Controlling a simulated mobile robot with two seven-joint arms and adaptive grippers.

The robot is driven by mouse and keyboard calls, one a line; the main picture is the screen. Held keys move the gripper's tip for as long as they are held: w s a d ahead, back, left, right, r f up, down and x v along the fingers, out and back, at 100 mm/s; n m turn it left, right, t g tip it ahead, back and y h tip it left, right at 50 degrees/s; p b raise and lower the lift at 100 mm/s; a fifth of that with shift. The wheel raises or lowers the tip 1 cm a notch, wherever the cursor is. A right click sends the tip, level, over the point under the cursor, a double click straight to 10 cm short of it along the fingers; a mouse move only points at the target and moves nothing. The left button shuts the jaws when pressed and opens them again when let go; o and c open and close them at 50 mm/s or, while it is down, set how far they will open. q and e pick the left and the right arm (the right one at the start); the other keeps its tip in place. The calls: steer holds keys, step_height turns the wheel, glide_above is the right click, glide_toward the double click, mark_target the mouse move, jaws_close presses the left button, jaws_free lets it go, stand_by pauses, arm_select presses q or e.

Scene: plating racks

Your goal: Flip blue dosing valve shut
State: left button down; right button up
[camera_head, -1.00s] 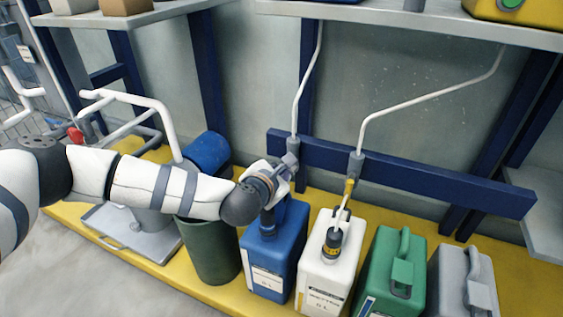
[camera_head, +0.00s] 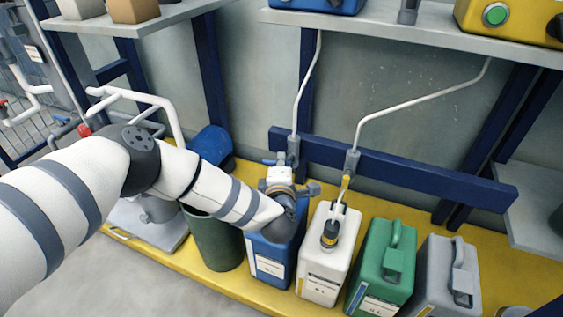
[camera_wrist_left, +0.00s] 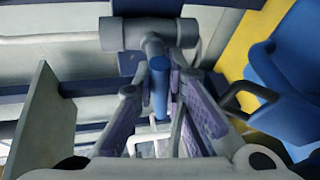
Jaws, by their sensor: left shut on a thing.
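The blue dosing valve (camera_head: 292,150) is a grey fitting at the lower end of a thin white pipe, above the blue canister. Its blue lever (camera_head: 269,161) shows at the valve's left, sticking out sideways from the pipe. In the left wrist view the valve's grey body (camera_wrist_left: 150,35) lies across the top, and the blue lever (camera_wrist_left: 159,88) stands between the two fingers. My left gripper (camera_head: 281,168) is at the valve, shut on the lever; it also shows in the left wrist view (camera_wrist_left: 157,78). My wrist partly hides its fingers in the head view. My right gripper is not in view.
A second valve with a yellow lever (camera_head: 346,183) hangs over the white canister (camera_head: 324,262). The blue (camera_head: 271,258), green (camera_head: 384,263) and grey (camera_head: 440,275) canisters stand on the yellow platform. A dark green bin (camera_head: 215,243) is left of them. A shelf (camera_head: 415,20) runs above.

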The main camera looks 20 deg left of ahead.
arm_select(q)
steer(key=shift+a+r+m+y, duration=0.1)
steer(key=shift+m+y, duration=0.2)
steer(key=shift+m, duration=0.1)
stand_by(0.4)
steer(key=c, duration=1.6)
jaws_free()
steer(key=shift+c, duration=0.2)
steer(key=v, duration=1.2)
steer(key=shift+f, duration=0.25)
